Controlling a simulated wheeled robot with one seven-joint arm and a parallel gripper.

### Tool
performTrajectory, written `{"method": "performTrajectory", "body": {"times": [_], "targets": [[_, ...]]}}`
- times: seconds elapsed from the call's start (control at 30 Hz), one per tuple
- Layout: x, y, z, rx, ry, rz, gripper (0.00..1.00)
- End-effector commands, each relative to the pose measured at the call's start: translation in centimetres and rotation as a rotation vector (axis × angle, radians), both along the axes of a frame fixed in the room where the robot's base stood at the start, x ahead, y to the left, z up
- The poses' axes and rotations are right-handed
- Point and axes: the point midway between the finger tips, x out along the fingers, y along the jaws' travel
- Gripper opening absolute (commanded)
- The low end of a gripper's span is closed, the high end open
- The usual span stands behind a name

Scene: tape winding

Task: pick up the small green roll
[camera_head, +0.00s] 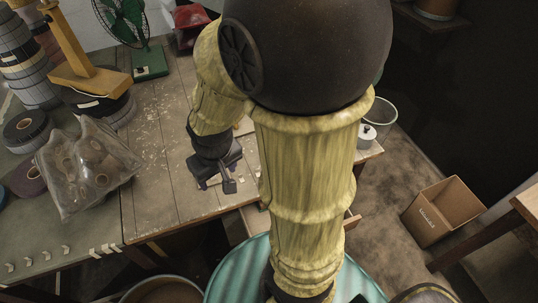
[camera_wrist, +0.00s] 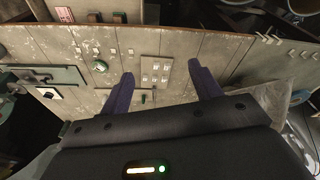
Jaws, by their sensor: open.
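A small round green thing with a pale middle (camera_wrist: 100,66) lies on the plank table in the wrist view, left of my left finger; it looks like the small green roll. A smaller green piece (camera_wrist: 143,98) shows between my fingers, too small to tell what it is. My gripper (camera_wrist: 160,69) is open, with two dark purple fingers apart and nothing held. In the head view my gripper (camera_head: 226,180) is low over the table near its front edge. My arm hides part of the table there, and I cannot make out the green roll in that view.
A clear bag of rolls (camera_head: 85,166) lies left on the table (camera_head: 155,190). Stacked rolls (camera_head: 28,65), a yellow stand (camera_head: 75,62) and a green fan (camera_head: 124,22) stand behind. A cardboard box (camera_head: 441,211) is on the floor. Table planks between bag and gripper look clear.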

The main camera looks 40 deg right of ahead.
Motion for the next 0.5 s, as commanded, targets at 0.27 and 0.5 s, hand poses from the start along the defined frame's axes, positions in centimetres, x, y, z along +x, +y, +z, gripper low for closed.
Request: {"method": "performTrajectory", "body": {"times": [0.27, 0.5], "targets": [[3.3, -1.3, -5.2, -0.159, 0.238, 0.297, 0.63], [7.1, -3.7, -10.4, -0.371, 0.499, 0.603, 0.63]]}}
